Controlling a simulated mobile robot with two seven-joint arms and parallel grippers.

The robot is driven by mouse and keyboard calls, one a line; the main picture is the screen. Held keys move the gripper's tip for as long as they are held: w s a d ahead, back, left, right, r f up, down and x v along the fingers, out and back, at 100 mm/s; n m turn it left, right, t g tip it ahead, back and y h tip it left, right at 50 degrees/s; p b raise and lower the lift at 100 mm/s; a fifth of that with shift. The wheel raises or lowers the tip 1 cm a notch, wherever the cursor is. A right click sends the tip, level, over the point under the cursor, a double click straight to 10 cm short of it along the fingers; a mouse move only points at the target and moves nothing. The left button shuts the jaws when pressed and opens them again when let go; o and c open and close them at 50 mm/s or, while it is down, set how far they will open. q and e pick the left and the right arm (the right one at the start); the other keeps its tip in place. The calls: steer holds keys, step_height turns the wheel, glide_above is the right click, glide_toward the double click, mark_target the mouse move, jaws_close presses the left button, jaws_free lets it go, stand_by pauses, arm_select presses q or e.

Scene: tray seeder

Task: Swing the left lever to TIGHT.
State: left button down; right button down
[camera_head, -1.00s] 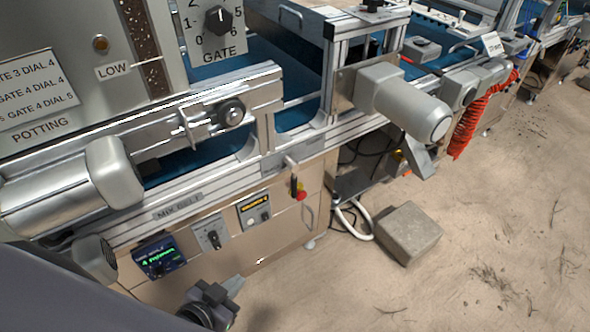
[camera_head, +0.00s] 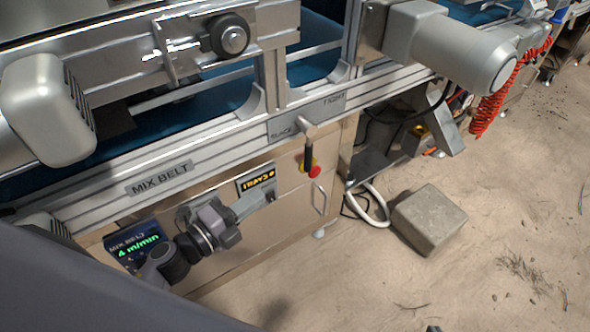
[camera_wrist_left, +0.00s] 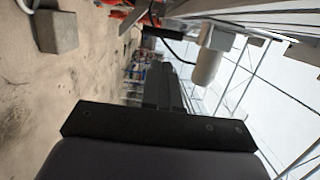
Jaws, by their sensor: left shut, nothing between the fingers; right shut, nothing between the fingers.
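The lever (camera_head: 308,152) has a black handle on a light pivot, mounted on the belt's side rail. Its handle hangs about straight down from the pivot, between the SLACK label at its left and the TIGHT label (camera_head: 334,100) at its upper right. My left gripper (camera_head: 268,195) is shut and empty, in front of the cabinet panel, to the left of and below the lever, apart from it. My right gripper is not in view.
A red knob (camera_head: 315,172) sits just below the lever, with a cabinet handle (camera_head: 319,198) under it. The arm partly covers the panel with the speed display (camera_head: 140,247) and the TRAYS display (camera_head: 257,181). A grey block (camera_head: 430,218) lies on the floor at right.

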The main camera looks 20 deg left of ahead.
mark_target(305, 162)
arm_select(q)
steer(key=x, duration=1.2)
steer(key=shift+w+d+b, duration=0.1)
steer(key=shift+w+b, duration=0.25)
steer(key=shift+b, duration=0.05)
